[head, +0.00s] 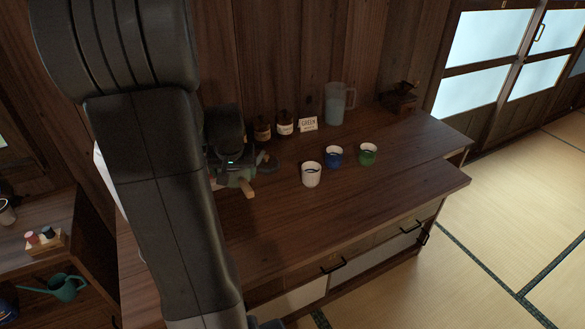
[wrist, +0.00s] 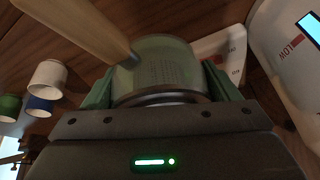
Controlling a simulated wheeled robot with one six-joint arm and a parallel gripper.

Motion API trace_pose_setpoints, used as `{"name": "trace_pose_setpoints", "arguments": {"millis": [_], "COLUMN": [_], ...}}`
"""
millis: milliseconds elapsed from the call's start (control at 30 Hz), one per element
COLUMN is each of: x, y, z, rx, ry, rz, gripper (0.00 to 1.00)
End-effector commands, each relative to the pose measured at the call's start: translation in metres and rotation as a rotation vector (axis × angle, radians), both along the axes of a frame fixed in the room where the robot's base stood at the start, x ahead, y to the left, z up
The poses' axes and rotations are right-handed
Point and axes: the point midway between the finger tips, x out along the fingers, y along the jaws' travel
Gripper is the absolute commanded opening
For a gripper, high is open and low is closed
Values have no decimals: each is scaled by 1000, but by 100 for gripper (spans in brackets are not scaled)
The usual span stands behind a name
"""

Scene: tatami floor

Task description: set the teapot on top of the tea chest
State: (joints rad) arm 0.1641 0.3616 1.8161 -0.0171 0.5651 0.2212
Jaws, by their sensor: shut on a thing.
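My gripper (head: 232,160) is at the left part of the wooden cabinet top, beside my arm. In the wrist view my gripper (wrist: 160,84) has its green fingers on both sides of a pale green, rounded teapot (wrist: 158,62) with a light wooden handle (wrist: 85,25). In the head view the teapot (head: 238,182) is partly hidden by the gripper, its handle pointing toward the front. I cannot tell whether its base touches the surface. The cabinet (head: 330,230) has drawers with black handles. It may be the tea chest; no other chest is clear.
White, blue and green cups (head: 311,175) stand to the right of the gripper. Brown jars (head: 284,122), a label card (head: 308,124), a glass jug (head: 339,103) and a dark mill (head: 400,98) line the back. A white device marked LOW (wrist: 285,40) is close by. The right front top is clear.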

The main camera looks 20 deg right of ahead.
Motion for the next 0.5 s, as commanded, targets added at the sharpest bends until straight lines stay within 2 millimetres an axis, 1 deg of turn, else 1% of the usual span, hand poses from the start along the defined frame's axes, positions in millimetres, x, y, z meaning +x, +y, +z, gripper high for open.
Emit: {"name": "trace_pose_setpoints", "arguments": {"millis": [67, 133, 333, 400, 500], "x": [0, 0, 0, 0, 0], "y": [0, 0, 0, 0, 0], "z": [-2, -12, -48, -56, -62], "rx": [0, 0, 0, -1, 0], "ry": [-1, 3, 3, 2, 0], "rz": [0, 0, 1, 1, 1], "gripper": [43, 43, 43, 43, 43]}}
